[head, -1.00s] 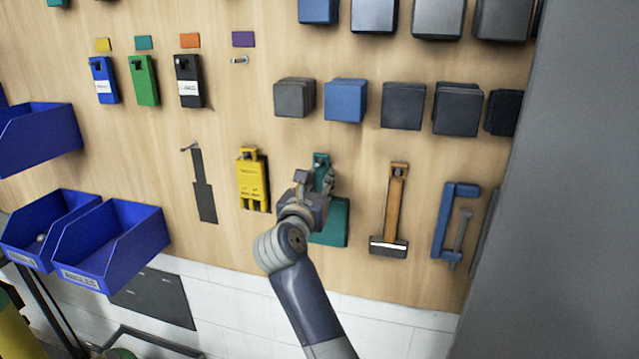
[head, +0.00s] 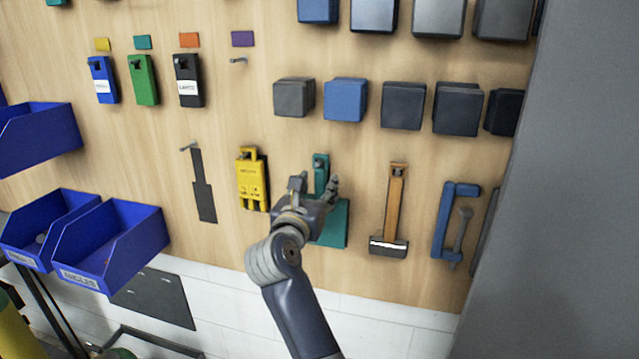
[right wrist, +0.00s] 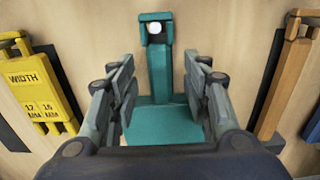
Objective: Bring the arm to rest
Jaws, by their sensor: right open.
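My right gripper (head: 314,184) is in front of the wooden tool board, before a teal tool (head: 331,228) that hangs there. In the right wrist view the right gripper (right wrist: 161,85) has its fingers apart, one on each side of the teal tool's handle (right wrist: 160,65). The fingers do not appear to touch it, and nothing is held. The tool hangs on a peg at its top; its wide lower part is partly hidden by my gripper in the head view. My left gripper is not in view.
A yellow tool (head: 252,180) hangs just left and an orange-handled tool (head: 396,210) just right. A blue clamp-like tool (head: 447,222) hangs farther right. Blue bins (head: 112,240) stick out at lower left. A grey panel (head: 570,200) bounds the right side.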

